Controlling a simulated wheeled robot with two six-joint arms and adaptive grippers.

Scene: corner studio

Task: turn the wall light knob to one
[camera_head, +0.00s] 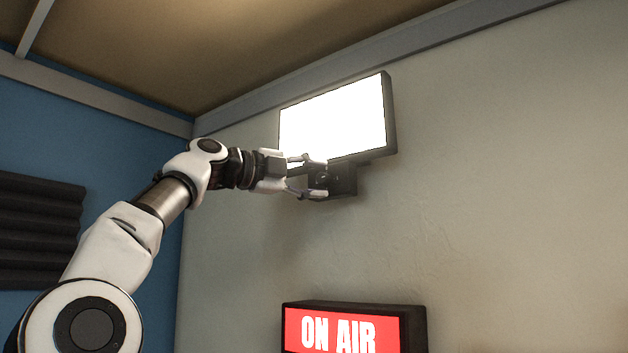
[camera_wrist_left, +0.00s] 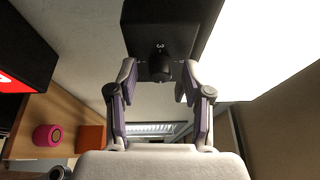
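The wall light's panel (camera_head: 335,118) glows bright white high on the grey wall. A black control box (camera_head: 345,182) sits below it, with a dark round knob on its front. In the left wrist view the knob (camera_wrist_left: 160,70) sticks out from the box (camera_wrist_left: 170,25). My left gripper (camera_head: 318,177) is at the box, its fingers apart above and below the knob. In the left wrist view its fingertips (camera_wrist_left: 159,74) stand on either side of the knob with gaps visible. My right gripper is not in view.
A red "ON AIR" sign (camera_head: 345,330) is mounted on the wall below the light. In the left wrist view, a pink round object (camera_wrist_left: 47,135) and an orange block (camera_wrist_left: 91,138) are on a wooden surface (camera_wrist_left: 70,110). The wall right of the light is clear.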

